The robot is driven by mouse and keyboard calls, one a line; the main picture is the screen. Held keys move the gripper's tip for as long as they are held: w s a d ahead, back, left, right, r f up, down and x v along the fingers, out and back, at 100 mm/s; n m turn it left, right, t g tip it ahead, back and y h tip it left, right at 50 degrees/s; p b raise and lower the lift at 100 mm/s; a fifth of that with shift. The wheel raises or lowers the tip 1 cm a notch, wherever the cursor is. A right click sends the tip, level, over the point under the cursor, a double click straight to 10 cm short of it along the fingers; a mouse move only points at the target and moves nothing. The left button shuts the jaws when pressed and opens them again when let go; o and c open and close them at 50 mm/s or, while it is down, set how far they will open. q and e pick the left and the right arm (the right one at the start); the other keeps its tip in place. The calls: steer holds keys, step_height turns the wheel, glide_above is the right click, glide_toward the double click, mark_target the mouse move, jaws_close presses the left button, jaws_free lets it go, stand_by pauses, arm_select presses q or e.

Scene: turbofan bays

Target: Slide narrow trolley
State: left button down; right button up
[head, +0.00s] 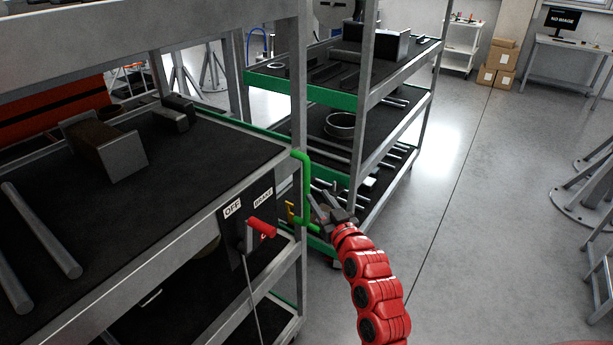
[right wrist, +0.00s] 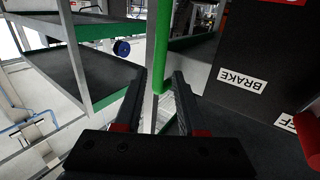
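A grey-framed trolley (head: 92,312) with black-matted shelves fills the left of the head view. A green vertical handle (head: 306,190) is fixed at its right corner; it also shows in the right wrist view (right wrist: 163,48). My right gripper (head: 322,208) is at the lower part of this handle. In the right wrist view its fingers (right wrist: 158,95) are apart, with the green bar's end between or just beyond the tips; I cannot tell if they touch it. My left gripper is out of view. A second trolley (head: 395,75) with green shelf edges stands behind.
A black panel with OFF and BRAKE labels (head: 263,198) and a red lever grip (head: 262,228) is on the near trolley, close to my right gripper. Clear grey floor (head: 470,200) lies to the right. Stands (head: 590,190) are at the far right, cardboard boxes (head: 497,62) at the back.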

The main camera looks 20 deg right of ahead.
mark_target(308, 182)
steer(key=w, duration=0.3)
steer(key=w+p, duration=0.1)
steer(key=w, duration=0.5)
steer(key=shift+a+p, duration=0.35)
steer(key=shift+a, duration=0.05)
jaws_close()
stand_by(0.9)
